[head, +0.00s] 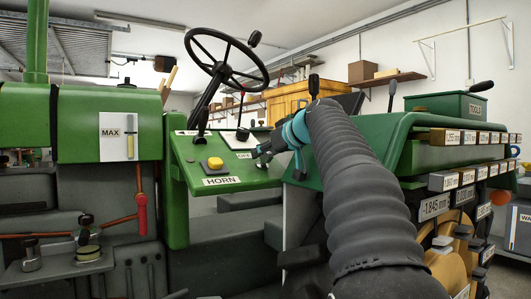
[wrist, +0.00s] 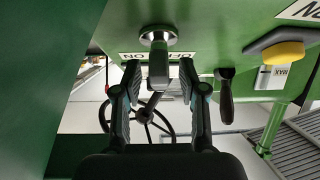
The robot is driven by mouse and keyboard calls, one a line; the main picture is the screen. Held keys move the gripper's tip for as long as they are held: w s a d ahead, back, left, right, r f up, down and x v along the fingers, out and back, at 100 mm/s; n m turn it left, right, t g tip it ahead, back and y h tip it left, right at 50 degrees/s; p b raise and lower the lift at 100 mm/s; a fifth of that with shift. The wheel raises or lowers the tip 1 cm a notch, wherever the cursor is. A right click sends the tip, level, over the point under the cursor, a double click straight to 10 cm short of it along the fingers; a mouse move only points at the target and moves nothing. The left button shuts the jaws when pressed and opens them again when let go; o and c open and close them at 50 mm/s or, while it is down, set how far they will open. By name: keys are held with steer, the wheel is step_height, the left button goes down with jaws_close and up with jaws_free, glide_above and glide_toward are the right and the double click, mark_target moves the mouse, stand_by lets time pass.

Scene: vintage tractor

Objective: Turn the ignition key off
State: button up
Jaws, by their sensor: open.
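The ignition key (wrist: 158,68) is a grey piece sticking out of a round silver lock (wrist: 158,37) in the green panel, seen in the wrist view, which is upside down. An inverted label behind it reads ON at left and OFF (wrist: 180,56) at right. My gripper (wrist: 159,80) is open, one finger on each side of the key, with gaps that look clear; contact is hard to judge. In the head view my gripper (head: 266,152) is at the right edge of the green dashboard (head: 200,178). The key is hidden or too small there.
A yellow HORN button (head: 215,163) and a black-knobbed red lever (head: 241,108) are on the dashboard. The steering wheel (head: 226,57) rises behind. A green fender (head: 395,135) with labelled blocks stands right. In the wrist view a black handle (wrist: 225,95) hangs right of my fingers.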

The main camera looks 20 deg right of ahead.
steer(key=v, duration=1.2)
